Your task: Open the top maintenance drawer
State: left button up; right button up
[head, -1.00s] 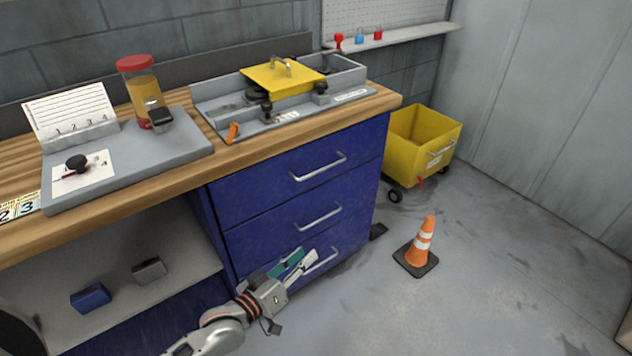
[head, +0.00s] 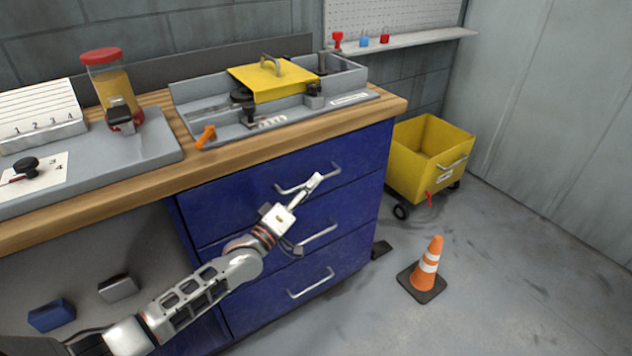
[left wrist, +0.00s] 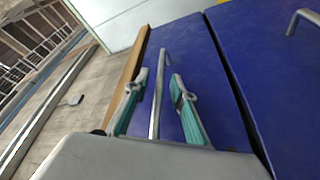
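The top drawer (head: 235,208) is the uppermost of the blue drawers under the wooden worktop, and its front looks flush with the cabinet. Its silver bar handle (head: 336,170) runs across the front. My left gripper (head: 312,186) is at this handle and partly covers it in the head view. In the left wrist view, my left gripper (left wrist: 160,84) is open, with one teal-padded finger on each side of the handle (left wrist: 155,105). Gaps show between the bar and both fingers. My right gripper is not in view.
The middle drawer handle (head: 318,234) and bottom drawer handle (head: 311,283) are below. A yellow cart (head: 420,160) stands right of the cabinet. An orange cone (head: 428,265) stands on the floor in front. The floor before the drawers is otherwise clear.

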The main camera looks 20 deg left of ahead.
pick_arm(q)
jog(key=shift+x, duration=0.85)
jog(key=shift+w+d+r, duration=0.1)
jog(key=shift+w, duration=0.15)
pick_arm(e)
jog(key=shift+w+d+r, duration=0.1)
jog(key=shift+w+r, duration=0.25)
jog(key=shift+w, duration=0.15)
pick_arm(q)
grip_shut()
jog(key=s+d+p, duration=0.4)
jog(key=s+d, duration=0.6)
jog(key=d, duration=0.2)
jog(key=s+d+p, duration=0.4)
jog(key=s+d, duration=0.6)
jog(key=d, duration=0.3)
jog(key=shift+d, duration=0.35)
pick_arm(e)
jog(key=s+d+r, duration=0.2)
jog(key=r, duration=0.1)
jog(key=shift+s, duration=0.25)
pick_arm(q)
jog(key=shift+s, duration=0.1)
grip_release()
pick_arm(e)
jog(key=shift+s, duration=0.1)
